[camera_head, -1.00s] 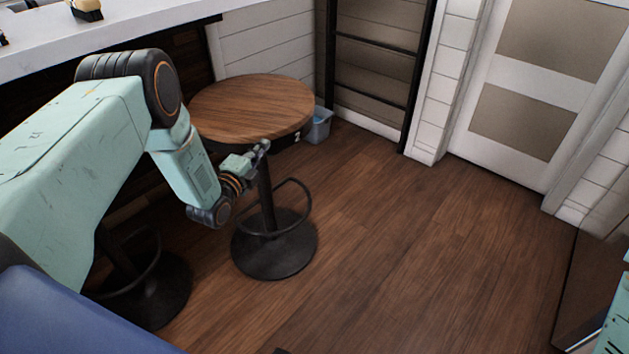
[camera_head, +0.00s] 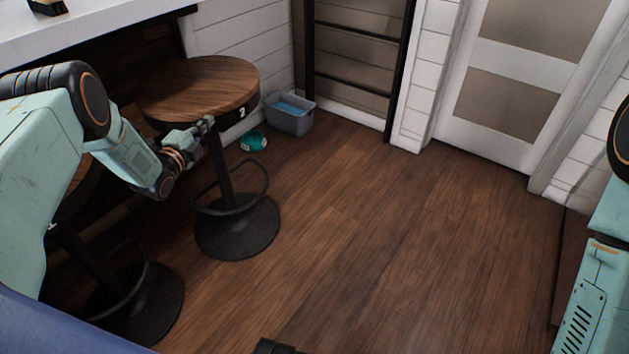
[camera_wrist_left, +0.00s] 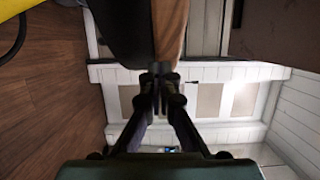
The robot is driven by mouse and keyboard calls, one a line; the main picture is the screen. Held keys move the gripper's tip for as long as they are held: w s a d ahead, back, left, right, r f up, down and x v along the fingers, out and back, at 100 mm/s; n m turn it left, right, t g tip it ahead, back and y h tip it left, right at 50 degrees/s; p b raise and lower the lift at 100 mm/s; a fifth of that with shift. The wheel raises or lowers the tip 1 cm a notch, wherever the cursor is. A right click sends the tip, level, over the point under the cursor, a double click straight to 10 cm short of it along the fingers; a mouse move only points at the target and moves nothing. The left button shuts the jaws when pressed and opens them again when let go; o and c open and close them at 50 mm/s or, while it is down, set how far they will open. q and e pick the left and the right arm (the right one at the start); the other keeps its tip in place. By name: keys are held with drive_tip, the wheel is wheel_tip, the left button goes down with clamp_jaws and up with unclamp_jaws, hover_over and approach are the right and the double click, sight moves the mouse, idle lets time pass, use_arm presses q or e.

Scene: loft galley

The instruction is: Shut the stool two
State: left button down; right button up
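Stool two has a round wooden seat (camera_head: 195,85) with a dark rim marked "2", a thin dark post, a foot ring and a round black base (camera_head: 238,228). It stands upright beside the counter. My left gripper (camera_head: 207,124) is at the near side of the seat, just under its rim. In the left wrist view my left gripper (camera_wrist_left: 160,82) has its fingers drawn together, right at the seat's edge (camera_wrist_left: 169,30). Nothing shows clearly between them, and I cannot tell whether they touch the rim.
A white counter (camera_head: 95,20) runs along the upper left. Another stool's black base (camera_head: 135,305) stands nearer, at the lower left. A grey-blue bin (camera_head: 290,120) and a teal item (camera_head: 254,141) lie behind stool two. The wooden floor (camera_head: 400,240) to the right is clear.

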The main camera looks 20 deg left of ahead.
sight(188, 119)
use_arm(q)
drive_tip(key=a, duration=0.1)
drive_tip(key=w+a+b, duration=0.1)
drive_tip(key=a, duration=0.3)
drive_tip(key=shift+w+r+b, duration=0.1)
drive_tip(key=shift+w+b, duration=0.25)
drive_tip(key=shift+r, duration=0.15)
drive_tip(key=shift+a, duration=0.15)
